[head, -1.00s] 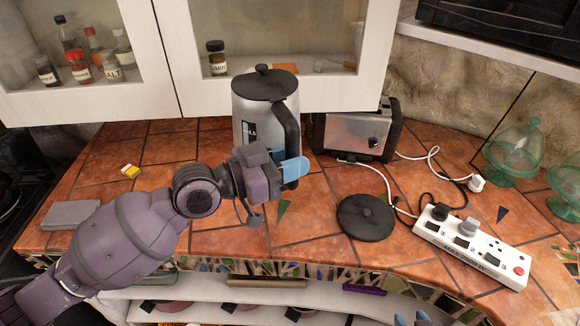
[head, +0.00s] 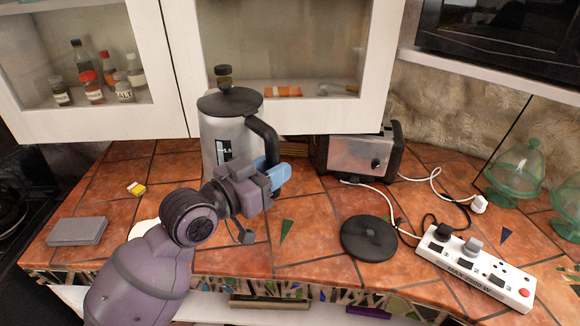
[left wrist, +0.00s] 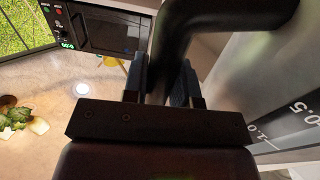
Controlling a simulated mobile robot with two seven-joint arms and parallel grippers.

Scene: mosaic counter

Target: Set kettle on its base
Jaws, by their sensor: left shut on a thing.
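The kettle (head: 226,136) is silver with a black lid and a black handle at its right. It is upright at the back of the counter, in front of the cabinet; the head view does not settle whether it touches the counter. My left gripper (head: 274,172) is shut on its handle, and in the left wrist view the handle (left wrist: 178,45) passes between the fingers (left wrist: 163,82). The kettle body (left wrist: 262,85) with its level marks shows at the right there. The round black base (head: 369,237) lies flat on the counter, right of and nearer than the kettle. My right gripper is not in view.
A toaster (head: 352,154) stands right of the kettle. A white power strip (head: 474,264) with plugs lies right of the base, with cords around it. Green glass jars (head: 516,172) stand at far right. A grey box (head: 77,231) lies at left.

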